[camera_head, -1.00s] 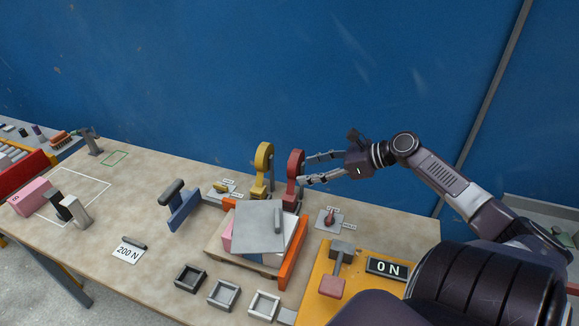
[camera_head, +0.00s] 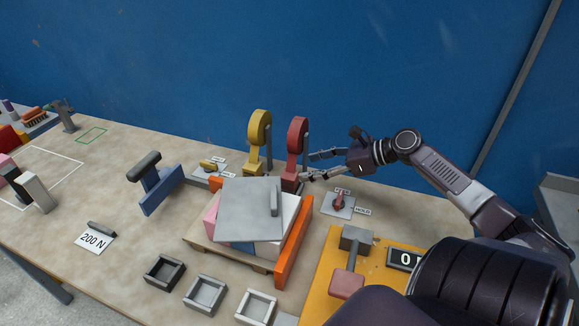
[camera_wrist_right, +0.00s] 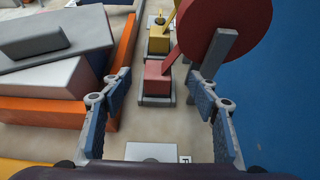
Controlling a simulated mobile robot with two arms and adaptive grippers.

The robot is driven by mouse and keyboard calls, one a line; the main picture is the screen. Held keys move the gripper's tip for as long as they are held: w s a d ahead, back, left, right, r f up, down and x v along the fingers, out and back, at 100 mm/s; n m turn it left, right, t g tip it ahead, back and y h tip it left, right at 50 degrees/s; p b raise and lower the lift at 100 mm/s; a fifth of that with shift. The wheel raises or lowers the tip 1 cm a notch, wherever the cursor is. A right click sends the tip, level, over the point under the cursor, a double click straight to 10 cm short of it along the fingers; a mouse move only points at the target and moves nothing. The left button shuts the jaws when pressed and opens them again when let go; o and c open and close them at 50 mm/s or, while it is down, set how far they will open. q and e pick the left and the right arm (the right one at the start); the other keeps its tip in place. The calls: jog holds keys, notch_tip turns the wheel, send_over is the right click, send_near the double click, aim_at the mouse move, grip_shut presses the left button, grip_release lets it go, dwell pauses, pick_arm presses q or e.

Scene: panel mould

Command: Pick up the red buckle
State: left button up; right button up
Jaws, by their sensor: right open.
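The red buckle (camera_head: 297,138) stands upright at the back of the table, a rounded red head above a red block on a grey base. In the right wrist view its block (camera_wrist_right: 157,82) and large red disc (camera_wrist_right: 228,32) show beside a grey post. My right gripper (camera_head: 308,166) is open just right of the buckle, fingers pointing at its lower part. In the wrist view the two blue-padded fingers (camera_wrist_right: 158,95) are spread wide, with the red block ahead between them. I cannot tell whether a finger touches it. My left gripper is not in view.
A yellow buckle (camera_head: 259,128) stands just left of the red one. A pallet with orange side boards (camera_head: 293,247) and a grey plate (camera_head: 246,212) lies in front. A small red switch (camera_head: 340,201) stands on the right. The blue wall (camera_head: 400,70) is behind.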

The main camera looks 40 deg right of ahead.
aim_at(297, 176)
notch_tip(297, 176, down, 3)
jog(key=shift+w+f+b, duration=0.1)
jog(key=shift+f+b, duration=0.1)
jog(key=shift+b, duration=0.75)
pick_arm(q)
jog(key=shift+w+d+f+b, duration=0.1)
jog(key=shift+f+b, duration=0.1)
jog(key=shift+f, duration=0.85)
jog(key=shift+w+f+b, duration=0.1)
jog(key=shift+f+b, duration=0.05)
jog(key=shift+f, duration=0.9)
pick_arm(e)
jog(key=shift+a+r+x, duration=0.1)
jog(key=shift+x, duration=1.8)
jog(key=shift+a+r+x, duration=0.1)
jog(key=shift+x, duration=1.85)
jog(key=shift+c, duration=0.3)
jog(key=shift+r, duration=0.1)
jog(key=c, duration=1.2)
